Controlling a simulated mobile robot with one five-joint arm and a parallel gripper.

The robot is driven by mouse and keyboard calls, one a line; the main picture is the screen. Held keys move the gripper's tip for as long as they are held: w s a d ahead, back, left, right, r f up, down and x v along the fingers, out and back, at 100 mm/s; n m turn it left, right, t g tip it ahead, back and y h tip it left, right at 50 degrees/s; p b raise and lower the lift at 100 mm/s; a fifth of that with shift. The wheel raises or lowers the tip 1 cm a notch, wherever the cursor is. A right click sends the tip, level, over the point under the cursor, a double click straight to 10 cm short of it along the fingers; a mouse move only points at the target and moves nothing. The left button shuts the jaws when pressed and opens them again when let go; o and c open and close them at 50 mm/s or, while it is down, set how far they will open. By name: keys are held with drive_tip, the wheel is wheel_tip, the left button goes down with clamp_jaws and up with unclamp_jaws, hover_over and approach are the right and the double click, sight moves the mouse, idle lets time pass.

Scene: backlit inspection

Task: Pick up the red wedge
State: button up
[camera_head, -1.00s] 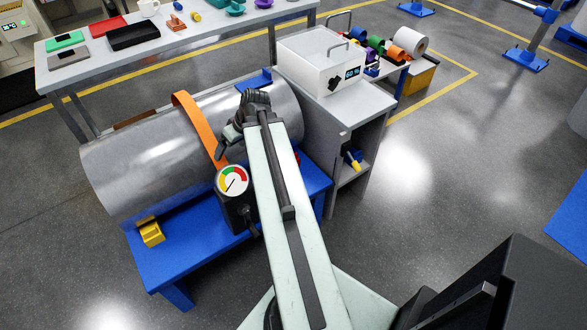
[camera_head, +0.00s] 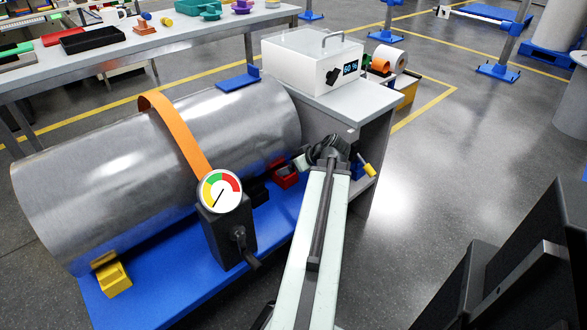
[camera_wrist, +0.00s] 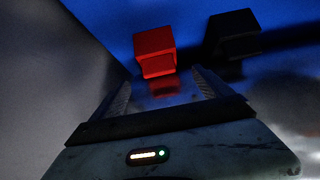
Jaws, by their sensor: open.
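The red wedge (camera_head: 286,177) rests on the blue bench (camera_head: 180,282), by the right end of the big metal cylinder (camera_head: 170,160). In the wrist view the red wedge (camera_wrist: 155,50) stands just beyond my open jaws, roughly in line with the gap between them. My gripper (camera_wrist: 163,85) is open and nothing is between its fingers. In the head view my gripper (camera_head: 318,155) is right of the red wedge, and its fingertips are hard to make out there.
A black block (camera_wrist: 235,34) sits right of the red wedge. A gauge (camera_head: 220,192) on a black body and a yellow wedge (camera_head: 113,279) stand farther left on the bench. A grey cabinet (camera_head: 375,135) bearing a white box (camera_head: 312,70) rises behind my gripper.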

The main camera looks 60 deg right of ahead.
sight(278, 168)
drive_tip(key=b+x, duration=0.5)
drive_tip(key=x, duration=0.3)
drive_tip(key=shift+s+b, duration=0.1)
drive_tip(key=shift+b, duration=0.3)
